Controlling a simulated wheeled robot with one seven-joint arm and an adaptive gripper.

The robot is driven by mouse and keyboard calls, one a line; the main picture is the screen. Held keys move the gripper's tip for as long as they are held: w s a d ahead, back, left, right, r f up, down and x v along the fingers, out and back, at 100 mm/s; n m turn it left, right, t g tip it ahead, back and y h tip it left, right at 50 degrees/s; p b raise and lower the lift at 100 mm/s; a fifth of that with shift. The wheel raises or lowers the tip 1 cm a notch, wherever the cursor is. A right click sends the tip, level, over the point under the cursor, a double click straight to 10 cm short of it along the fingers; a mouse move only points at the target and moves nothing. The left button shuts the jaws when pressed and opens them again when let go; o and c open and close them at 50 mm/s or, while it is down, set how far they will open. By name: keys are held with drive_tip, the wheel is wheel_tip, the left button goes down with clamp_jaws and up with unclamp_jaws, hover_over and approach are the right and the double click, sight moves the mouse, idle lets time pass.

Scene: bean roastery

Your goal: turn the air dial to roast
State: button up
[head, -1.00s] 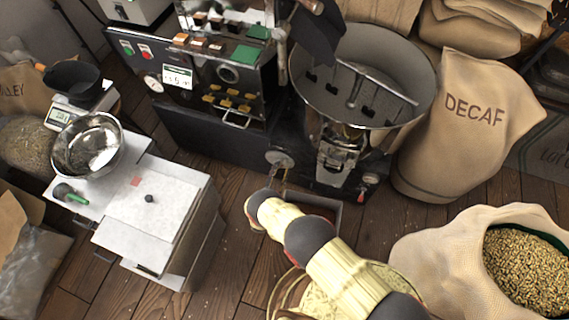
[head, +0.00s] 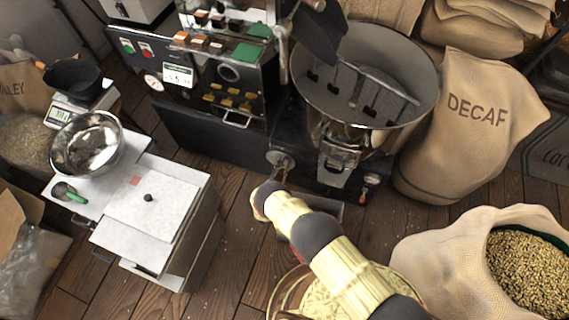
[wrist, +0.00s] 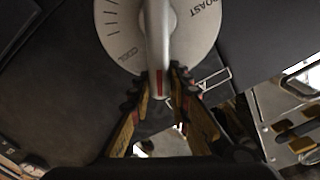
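The air dial (wrist: 195,35) is a pale round plate at the top of the wrist view, with COOL at its lower left, tick marks on the left and ROAST at its upper right. Its grey bar handle (wrist: 157,35) runs upright in the picture, its red-marked end pointing down between the two words. My gripper (wrist: 161,80) has one finger on each side of that end, apparently closed against it. In the head view the dial (head: 279,158) is low on the roaster's front; my arm hides most of the gripper there.
The round cooling pan (head: 420,110) stands above and right of the dial. A DECAF sack (head: 470,125) and an open sack of beans (head: 440,250) are at right. A white cabinet (head: 150,210) with a steel bowl (head: 88,145) stands left. Some floor (head: 245,265) is bare between.

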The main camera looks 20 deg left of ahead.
clamp_jaws()
